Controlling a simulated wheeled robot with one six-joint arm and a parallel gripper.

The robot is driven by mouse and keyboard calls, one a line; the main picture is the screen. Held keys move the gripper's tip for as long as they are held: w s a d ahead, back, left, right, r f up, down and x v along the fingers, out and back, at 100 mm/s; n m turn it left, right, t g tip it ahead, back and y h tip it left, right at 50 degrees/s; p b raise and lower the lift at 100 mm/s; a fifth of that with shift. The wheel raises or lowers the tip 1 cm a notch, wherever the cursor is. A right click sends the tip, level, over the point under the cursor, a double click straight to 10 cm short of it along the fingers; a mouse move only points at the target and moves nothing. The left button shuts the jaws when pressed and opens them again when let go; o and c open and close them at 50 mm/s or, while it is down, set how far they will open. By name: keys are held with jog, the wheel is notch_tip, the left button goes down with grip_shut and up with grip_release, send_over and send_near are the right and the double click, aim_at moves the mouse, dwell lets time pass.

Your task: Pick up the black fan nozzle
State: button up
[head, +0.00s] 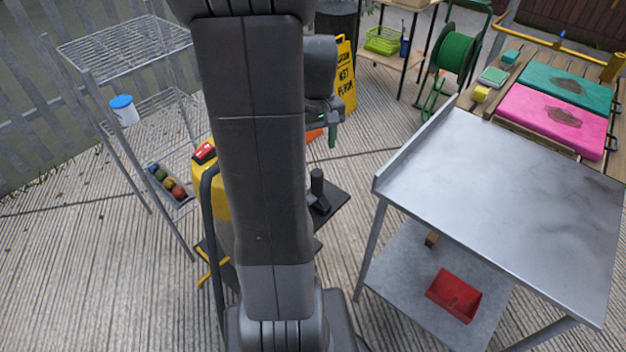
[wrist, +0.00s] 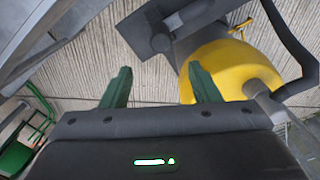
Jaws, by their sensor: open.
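A black upright piece, likely the fan nozzle (head: 318,180), stands on a dark flat plate (head: 338,198) beside the yellow machine, partly hidden by my arm in the head view. In the wrist view a dark piece, likely the same nozzle (wrist: 160,42), shows beyond the fingertips, close to the yellow body. My gripper (head: 332,136) is above and apart from it in the head view. In the wrist view my gripper (wrist: 162,76) has its two green fingers spread, with nothing between them.
The yellow machine (wrist: 232,68) with a black hose or handle is mostly behind my arm. A metal table (head: 500,190) with a red bin (head: 454,296) on its lower shelf stands right. A wire rack (head: 120,50) stands left. A yellow wet-floor sign (head: 346,75) stands behind.

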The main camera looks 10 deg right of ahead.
aim_at(317, 181)
jog(key=f, duration=0.4)
jog(key=f+b, duration=0.1)
jog(key=f, duration=0.7)
jog(key=shift+s+f+b, duration=0.3)
jog(key=shift+f+b, duration=0.1)
jog(key=c, duration=1)
